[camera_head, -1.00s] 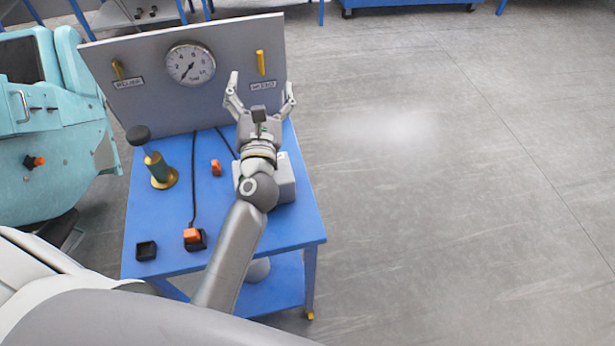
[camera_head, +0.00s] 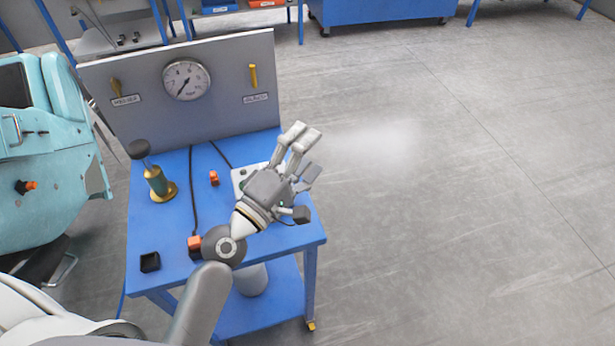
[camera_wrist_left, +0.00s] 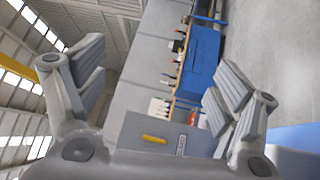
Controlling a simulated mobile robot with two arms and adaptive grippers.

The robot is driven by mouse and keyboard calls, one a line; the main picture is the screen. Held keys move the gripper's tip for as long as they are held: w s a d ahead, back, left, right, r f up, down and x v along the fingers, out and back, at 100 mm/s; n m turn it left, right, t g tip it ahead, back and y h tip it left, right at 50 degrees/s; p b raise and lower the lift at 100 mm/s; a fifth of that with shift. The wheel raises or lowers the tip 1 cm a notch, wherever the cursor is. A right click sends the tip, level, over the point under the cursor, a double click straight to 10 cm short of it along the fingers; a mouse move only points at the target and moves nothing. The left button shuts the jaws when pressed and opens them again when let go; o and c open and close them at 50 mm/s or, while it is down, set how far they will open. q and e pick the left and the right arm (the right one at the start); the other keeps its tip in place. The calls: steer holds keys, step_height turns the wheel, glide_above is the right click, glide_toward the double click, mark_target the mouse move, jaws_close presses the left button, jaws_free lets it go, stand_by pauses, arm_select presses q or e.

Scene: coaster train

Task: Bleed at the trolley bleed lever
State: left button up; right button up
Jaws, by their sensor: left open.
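The trolley is a blue table with an upright grey panel (camera_head: 215,100). A yellow lever (camera_head: 253,76) stands upright at the panel's right, above a small label too blurred to read surely. A second, brass-coloured lever (camera_head: 116,88) sits at the left above another label. A round gauge (camera_head: 186,79) is between them, its needle toward the lower left. My left gripper (camera_head: 305,150) is open and empty, in front of the panel and to the right of and below the yellow lever, apart from it. In the left wrist view the yellow lever (camera_wrist_left: 154,139) shows beyond the open fingers (camera_wrist_left: 155,76).
A grey box is partly hidden under my gripper. A teal machine (camera_head: 50,165) stands left. The floor at right is clear.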

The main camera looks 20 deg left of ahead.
arm_select(q)
steer(key=shift+s+d+f+m+g+h, duration=0.25)
steer(key=shift+s+d+f+m+g, duration=0.25)
steer(key=shift+s+f+m, duration=0.25)
steer(key=shift+s+d+f+m+g+h, duration=0.3)
steer(key=shift+s+f+m+g, duration=0.25)
steer(key=shift+m, duration=0.3)
arm_select(e)
steer(key=shift+s+a, duration=0.1)
steer(key=shift+s, duration=0.45)
